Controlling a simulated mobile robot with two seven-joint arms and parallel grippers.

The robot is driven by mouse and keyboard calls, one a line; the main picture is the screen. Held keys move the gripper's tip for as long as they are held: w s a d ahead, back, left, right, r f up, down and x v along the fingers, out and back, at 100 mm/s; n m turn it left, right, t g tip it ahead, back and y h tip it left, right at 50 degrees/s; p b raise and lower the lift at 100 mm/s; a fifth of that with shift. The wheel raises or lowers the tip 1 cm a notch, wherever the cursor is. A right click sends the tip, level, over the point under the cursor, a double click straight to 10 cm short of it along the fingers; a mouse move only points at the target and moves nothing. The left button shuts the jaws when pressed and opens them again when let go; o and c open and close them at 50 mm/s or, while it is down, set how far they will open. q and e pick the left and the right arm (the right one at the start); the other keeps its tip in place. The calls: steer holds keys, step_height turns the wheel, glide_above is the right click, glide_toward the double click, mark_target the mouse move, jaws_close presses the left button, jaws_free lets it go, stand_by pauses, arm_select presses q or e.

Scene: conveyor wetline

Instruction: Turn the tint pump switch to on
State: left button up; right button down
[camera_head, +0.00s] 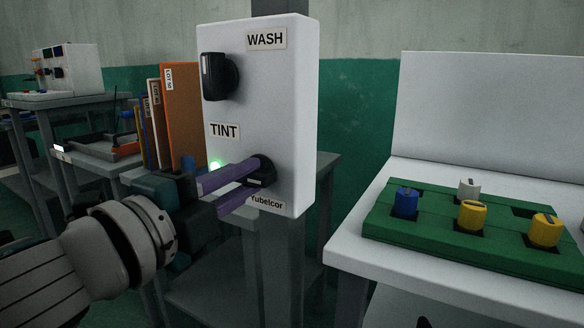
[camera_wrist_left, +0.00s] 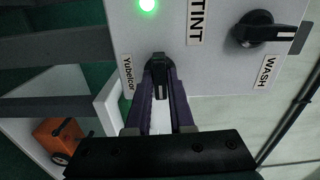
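The tint pump switch, a black rotary knob (camera_wrist_left: 158,68), sits on the white control box (camera_head: 286,110) below the TINT label (camera_head: 225,130). In the head view it is mostly covered by my fingers. Its grip lies crosswise to the upright WASH knob (camera_head: 219,77). A green lamp (camera_head: 216,165) beside it is lit, also in the wrist view (camera_wrist_left: 147,5). My left gripper (camera_head: 262,171) has its purple fingers on both sides of the tint knob, and they appear closed on it. My right gripper does not show.
A white table (camera_head: 400,282) at right carries a green tray (camera_head: 400,236) with blue, white and yellow knobs. Orange and brown binders (camera_head: 181,110) stand behind the box at left. A farther bench (camera_head: 65,101) holds a white device.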

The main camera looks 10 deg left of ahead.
arm_select(q)
steer(key=o, duration=0.4)
steer(key=shift+s, duration=0.1)
steer(key=p+v, duration=0.1)
steer(key=v, duration=0.6)
steer(key=shift+r, duration=0.1)
